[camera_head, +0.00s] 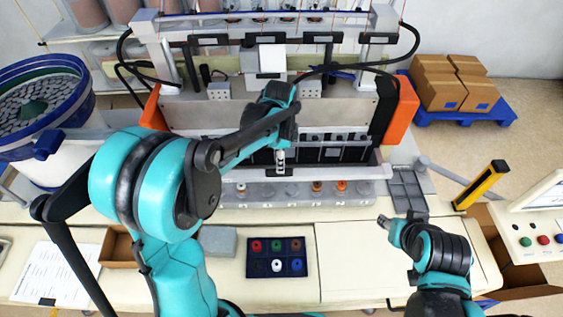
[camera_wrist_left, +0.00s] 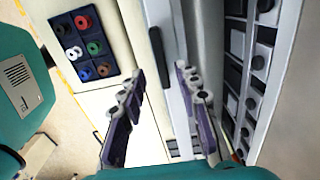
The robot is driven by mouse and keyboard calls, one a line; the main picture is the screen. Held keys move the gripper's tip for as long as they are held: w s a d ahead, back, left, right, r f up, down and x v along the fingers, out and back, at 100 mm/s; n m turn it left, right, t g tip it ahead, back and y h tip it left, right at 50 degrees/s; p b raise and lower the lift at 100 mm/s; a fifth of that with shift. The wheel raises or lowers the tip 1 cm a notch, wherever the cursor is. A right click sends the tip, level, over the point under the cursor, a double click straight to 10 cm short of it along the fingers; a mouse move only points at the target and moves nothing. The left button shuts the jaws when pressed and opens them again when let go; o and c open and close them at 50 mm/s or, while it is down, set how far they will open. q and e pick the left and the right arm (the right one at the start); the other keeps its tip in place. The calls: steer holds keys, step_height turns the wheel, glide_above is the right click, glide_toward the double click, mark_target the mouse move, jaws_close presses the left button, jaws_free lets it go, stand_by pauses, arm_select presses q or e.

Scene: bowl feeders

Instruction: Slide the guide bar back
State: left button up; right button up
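A long pale bar (camera_head: 345,178), which I take to be the guide bar, runs left to right along the front of the machine below a row of dark slots. Whether a finger touches the bar I cannot tell. My right gripper (camera_head: 385,222) hangs over the right part of the table, away from the bar; its fingers are too small to read.
A dark tray (camera_head: 276,271) of coloured rings lies on the front table and shows in the left wrist view (camera_wrist_left: 80,67). A blue bowl feeder (camera_head: 75,112) stands at left. Orange blocks (camera_head: 401,108) flank the machine. A yellow-black post (camera_head: 481,185) stands at right.

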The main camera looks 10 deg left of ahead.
arm_select(q)
steer(key=f, duration=0.5)
steer(key=shift+w, duration=0.2)
steer(key=shift+s+f, duration=0.1)
steer(key=shift+f, duration=0.15)
jaws_close()
